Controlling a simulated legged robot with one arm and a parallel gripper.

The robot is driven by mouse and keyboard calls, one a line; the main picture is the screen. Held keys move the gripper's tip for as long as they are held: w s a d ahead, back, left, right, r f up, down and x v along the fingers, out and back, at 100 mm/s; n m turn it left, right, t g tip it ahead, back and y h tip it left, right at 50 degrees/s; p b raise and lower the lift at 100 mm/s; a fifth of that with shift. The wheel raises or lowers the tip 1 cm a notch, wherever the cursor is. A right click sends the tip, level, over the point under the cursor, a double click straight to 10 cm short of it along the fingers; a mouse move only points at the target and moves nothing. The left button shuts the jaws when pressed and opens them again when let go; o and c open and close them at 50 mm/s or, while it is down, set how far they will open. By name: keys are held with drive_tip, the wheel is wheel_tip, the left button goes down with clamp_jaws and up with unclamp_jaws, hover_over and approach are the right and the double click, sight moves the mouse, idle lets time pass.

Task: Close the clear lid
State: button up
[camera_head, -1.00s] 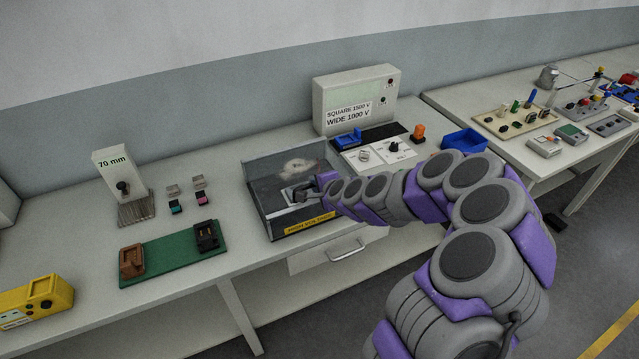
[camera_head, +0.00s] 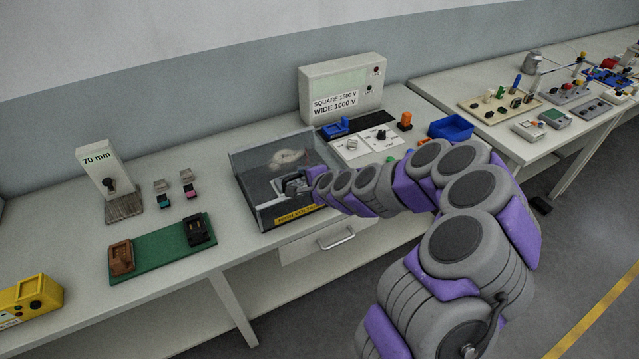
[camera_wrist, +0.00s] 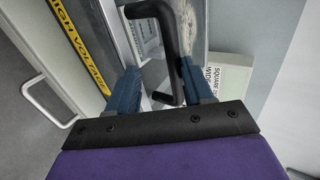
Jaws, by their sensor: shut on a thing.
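The test box (camera_head: 259,216) stands at the table's front edge, with dark walls and a yellow high-voltage label (camera_head: 298,214) on its front. Its clear lid (camera_head: 262,160) shows as a see-through panel; its exact tilt is hard to tell. A pale coiled thing shows through it. My gripper (camera_head: 293,185) is over the front part of the box. In the wrist view, the black lid handle (camera_wrist: 165,35) runs between the blue fingers of my gripper (camera_wrist: 162,88), which is shut on it. The arm hides the box's right side.
A meter unit (camera_head: 343,88) and a control panel (camera_head: 366,147) stand behind and right of the box. A blue tray (camera_head: 451,127) is farther right. A green board (camera_head: 160,249) lies to the left. A drawer handle (camera_head: 337,239) sits below the tabletop.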

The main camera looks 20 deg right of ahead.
drive_tip(key=b+v, duration=0.5)
drive_tip(key=v, duration=1.2)
drive_tip(key=shift+s, duration=0.15)
drive_tip(key=s+a+f+n+g+y, duration=0.1)
drive_tip(key=s+a+f+n+g, duration=0.2)
drive_tip(key=s+a+n+g, duration=0.55)
drive_tip(key=s+d+n+g+h, duration=0.1)
drive_tip(key=s+n+g, duration=0.1)
drive_tip(key=s, duration=1)
drive_tip(key=s+d+n+g+h, duration=0.1)
drive_tip(key=s+n, duration=0.4)
drive_tip(key=s, duration=0.7)
drive_tip(key=shift+d+r+g+h, duration=0.4)
drive_tip(key=shift+g+h, duration=0.25)
drive_tip(key=shift+h, duration=0.05)
